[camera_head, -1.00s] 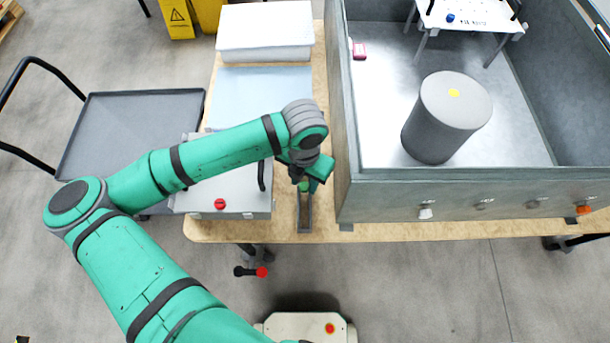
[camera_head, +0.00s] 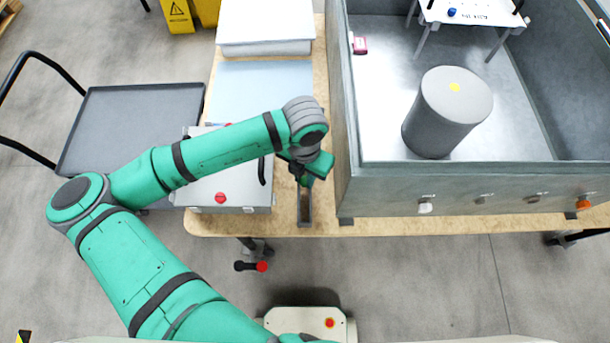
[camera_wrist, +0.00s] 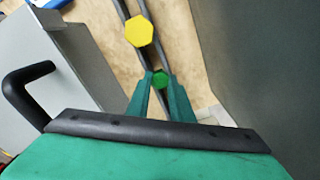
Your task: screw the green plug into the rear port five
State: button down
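The green plug (camera_wrist: 159,79) has a hexagonal head and sits between the fingertips of my gripper (camera_wrist: 160,77) in the wrist view. The fingers lie close along both sides of it; whether they press on it I cannot tell. In the head view my gripper (camera_head: 301,172) points down over the narrow dark tray (camera_head: 305,218) on the table, with the green plug partly hidden below it. A yellow hexagonal plug (camera_wrist: 140,31) lies farther along the same tray. The grey analyser housing (camera_head: 395,195) stands to the right. I cannot make out the rear port five.
The front wall carries a white plug (camera_head: 425,208) and an orange plug (camera_head: 583,204). A grey cylinder (camera_head: 447,112) stands inside the housing. A grey case (camera_head: 235,190) with a dark handle is close left of my gripper. A cart (camera_head: 130,130) stands farther left.

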aim_at(305, 180)
jog(key=shift+r, duration=3.55)
jog(key=shift+w, duration=0.1)
